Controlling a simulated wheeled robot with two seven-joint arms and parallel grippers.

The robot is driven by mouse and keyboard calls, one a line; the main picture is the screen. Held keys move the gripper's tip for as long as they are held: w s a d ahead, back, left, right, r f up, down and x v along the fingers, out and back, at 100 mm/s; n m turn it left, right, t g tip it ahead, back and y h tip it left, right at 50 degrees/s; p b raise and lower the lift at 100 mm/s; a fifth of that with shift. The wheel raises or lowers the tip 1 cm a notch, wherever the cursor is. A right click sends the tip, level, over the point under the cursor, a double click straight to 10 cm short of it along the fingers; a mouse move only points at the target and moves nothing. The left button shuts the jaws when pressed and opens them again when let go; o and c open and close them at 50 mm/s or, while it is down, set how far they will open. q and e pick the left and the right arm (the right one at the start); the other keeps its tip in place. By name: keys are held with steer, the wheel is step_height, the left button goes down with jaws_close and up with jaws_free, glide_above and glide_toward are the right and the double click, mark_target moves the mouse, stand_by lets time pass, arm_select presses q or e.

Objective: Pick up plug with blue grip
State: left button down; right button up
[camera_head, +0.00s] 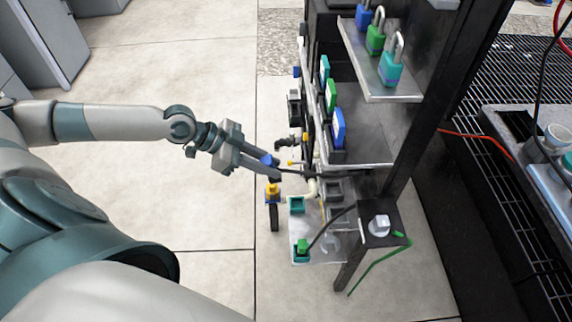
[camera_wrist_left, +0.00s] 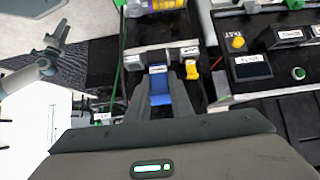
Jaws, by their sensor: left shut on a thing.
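My left gripper (camera_head: 274,169) reaches in from the left to the near side of the rack. It is shut on the plug with blue grip (camera_head: 267,160), most of which the fingers hide. In the left wrist view the blue grip (camera_wrist_left: 160,90) lies between the two fingers (camera_wrist_left: 160,99), with a small white label at its far end. I cannot tell whether the plug is still seated or free.
A yellow part (camera_head: 272,190) is close below the fingers; it also shows in the left wrist view (camera_wrist_left: 192,83). A green plug (camera_head: 302,246) with a dark cable stands on the lower panel. The rack's black post (camera_head: 402,135) is to the right. Open floor (camera_head: 215,215) lies left.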

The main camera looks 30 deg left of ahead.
arm_select(q)
steer(key=s+a+r+g+y, duration=0.2)
steer(key=s+a, duration=0.1)
steer(key=a, duration=0.2)
steer(key=shift+s+a+y, duration=0.25)
steer(key=shift+s+y, duration=0.1)
steer(key=shift+y, duration=0.05)
steer(key=shift+a, duration=0.1)
stand_by(0.6)
